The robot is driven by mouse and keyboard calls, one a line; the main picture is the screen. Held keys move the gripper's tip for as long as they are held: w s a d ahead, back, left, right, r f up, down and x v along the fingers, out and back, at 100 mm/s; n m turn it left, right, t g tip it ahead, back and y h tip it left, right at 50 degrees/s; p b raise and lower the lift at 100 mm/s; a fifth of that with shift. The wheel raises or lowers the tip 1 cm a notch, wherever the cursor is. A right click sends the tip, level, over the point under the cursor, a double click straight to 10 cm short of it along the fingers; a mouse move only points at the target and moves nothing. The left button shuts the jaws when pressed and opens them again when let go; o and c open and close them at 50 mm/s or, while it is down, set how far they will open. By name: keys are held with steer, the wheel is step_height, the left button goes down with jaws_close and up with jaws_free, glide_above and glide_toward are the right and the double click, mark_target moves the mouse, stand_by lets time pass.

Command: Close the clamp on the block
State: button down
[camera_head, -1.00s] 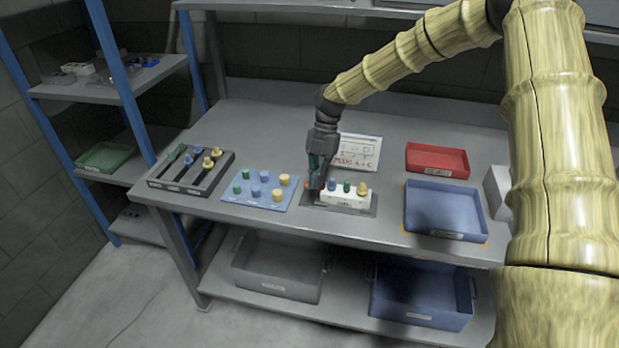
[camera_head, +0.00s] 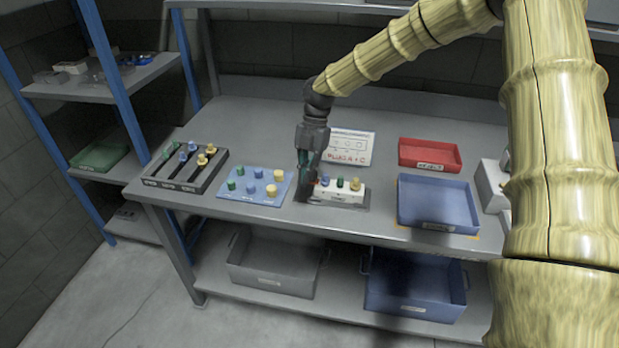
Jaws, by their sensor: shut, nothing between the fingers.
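The white block (camera_head: 338,196) sits on a dark plate (camera_head: 359,206) near the front edge of the bench. Blue, green and yellow pegs stand in its top. A small red part (camera_head: 318,181) shows at the block's left end, beside my gripper; I cannot tell if it belongs to the clamp. My gripper (camera_head: 303,197) points down at the left end of the block, shut and empty. It hides part of that end, and I cannot tell whether it touches the block or the clamp. The clamp's state cannot be made out.
A blue peg board (camera_head: 235,201) and a dark slotted rack (camera_head: 217,172) lie to the left. A red tray (camera_head: 430,165) and a blue tray (camera_head: 437,230) are to the right. A printed card (camera_head: 349,160) stands behind the block. The rear of the bench is clear.

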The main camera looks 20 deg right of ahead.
steer(key=b+v, duration=0.1)
steer(key=v, duration=0.6)
steer(key=shift+w+r, duration=0.25)
steer(key=shift+w, duration=0.1)
